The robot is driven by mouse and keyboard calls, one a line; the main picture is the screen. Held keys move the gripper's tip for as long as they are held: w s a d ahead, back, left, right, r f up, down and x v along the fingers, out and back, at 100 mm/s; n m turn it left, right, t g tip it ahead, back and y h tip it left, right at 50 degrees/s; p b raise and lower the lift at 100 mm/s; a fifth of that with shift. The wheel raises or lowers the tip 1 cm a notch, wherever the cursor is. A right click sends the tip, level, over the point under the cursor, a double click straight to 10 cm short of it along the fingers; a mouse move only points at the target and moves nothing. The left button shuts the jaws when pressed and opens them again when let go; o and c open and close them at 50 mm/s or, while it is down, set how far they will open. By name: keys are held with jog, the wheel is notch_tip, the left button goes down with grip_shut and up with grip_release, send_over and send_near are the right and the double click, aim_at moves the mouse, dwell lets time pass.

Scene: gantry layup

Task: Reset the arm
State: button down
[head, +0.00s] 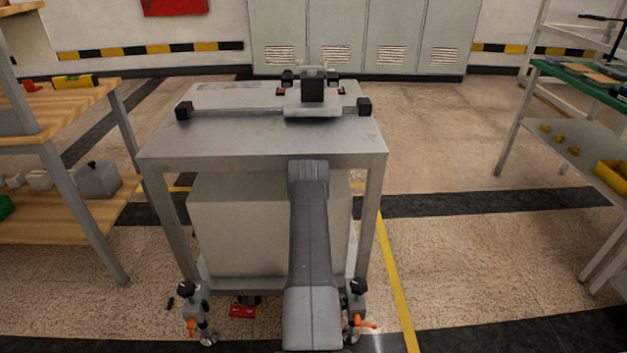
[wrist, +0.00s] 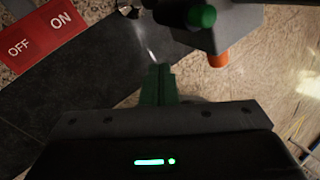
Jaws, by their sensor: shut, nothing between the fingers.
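My gripper (wrist: 160,72) shows in the wrist view with its green fingers shut together and nothing between them. It is low, over a dark floor stripe. A red plate (wrist: 62,42) marked OFF and ON is at its upper left. A dark grey part with a green knob (wrist: 203,16) and an orange end (wrist: 218,60) is at its upper right, apart from the fingers. In the head view my arm reaches down in front of the metal cart, and my gripper is hidden there.
The metal cart (head: 250,140) bears a rail with a carriage (head: 312,90) and a large box (head: 240,225) below. Its feet have orange levers (head: 191,323). A wooden bench (head: 60,105) stands left, a green-topped rack (head: 560,70) right. Open floor lies between cart and rack.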

jog(key=p+v, duration=0.1)
jog(key=v, duration=0.6)
jog(key=shift+s+r, duration=0.2)
jog(key=shift+r, duration=0.05)
jog(key=shift+d, duration=0.15)
